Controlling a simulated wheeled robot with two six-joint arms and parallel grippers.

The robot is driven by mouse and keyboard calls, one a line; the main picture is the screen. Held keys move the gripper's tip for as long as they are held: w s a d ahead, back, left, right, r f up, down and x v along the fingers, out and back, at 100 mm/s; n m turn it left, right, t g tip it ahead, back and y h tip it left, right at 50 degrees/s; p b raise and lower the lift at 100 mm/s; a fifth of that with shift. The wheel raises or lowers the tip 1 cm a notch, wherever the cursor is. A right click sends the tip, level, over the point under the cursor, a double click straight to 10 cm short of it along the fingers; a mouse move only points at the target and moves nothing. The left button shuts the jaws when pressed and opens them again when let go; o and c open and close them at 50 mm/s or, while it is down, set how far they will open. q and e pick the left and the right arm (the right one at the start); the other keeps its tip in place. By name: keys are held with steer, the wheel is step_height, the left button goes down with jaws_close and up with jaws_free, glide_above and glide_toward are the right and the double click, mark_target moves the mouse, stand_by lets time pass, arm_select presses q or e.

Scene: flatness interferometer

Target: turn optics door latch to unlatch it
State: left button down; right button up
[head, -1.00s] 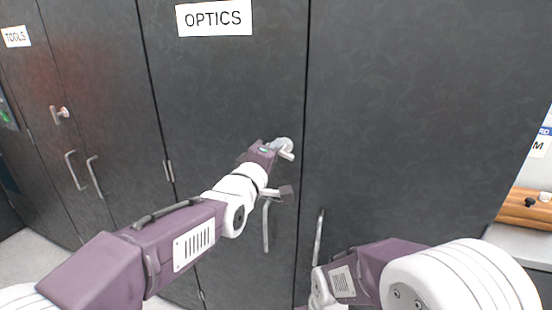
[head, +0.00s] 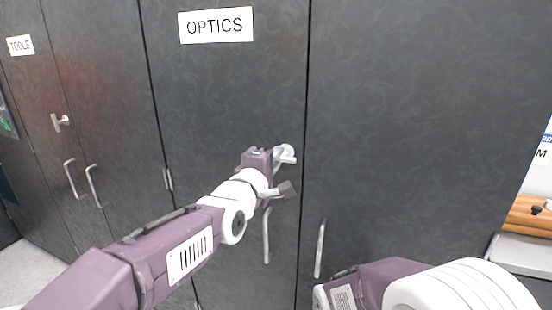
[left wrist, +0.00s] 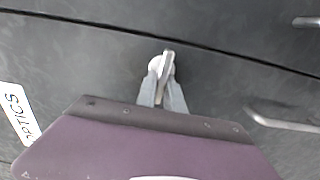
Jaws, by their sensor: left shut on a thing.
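The optics door latch (head: 286,150) is a small pale metal knob with a lever, near the right edge of the dark cabinet door under the OPTICS label (head: 216,25). In the left wrist view the latch lever (left wrist: 167,60) stands between the two grey fingers. My left gripper (head: 281,158) is at the latch and shut on it; its fingers (left wrist: 162,92) also show in the left wrist view. The wrist partly hides the latch base in the head view. My right arm shows at the lower right, but its gripper is out of view.
Vertical bar handles (head: 266,236) and (head: 320,248) flank the door seam below the latch. The TOOLS cabinet at the left has its own latch (head: 61,122) and handles. A bench with an orange-brown object (head: 525,217) stands at the far right.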

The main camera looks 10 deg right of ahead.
arm_select(q)
steer(key=c, duration=1.5)
jaws_free()
steer(key=shift+o, duration=0.2)
steer(key=b+v, duration=0.1)
steer(key=v, duration=0.8)
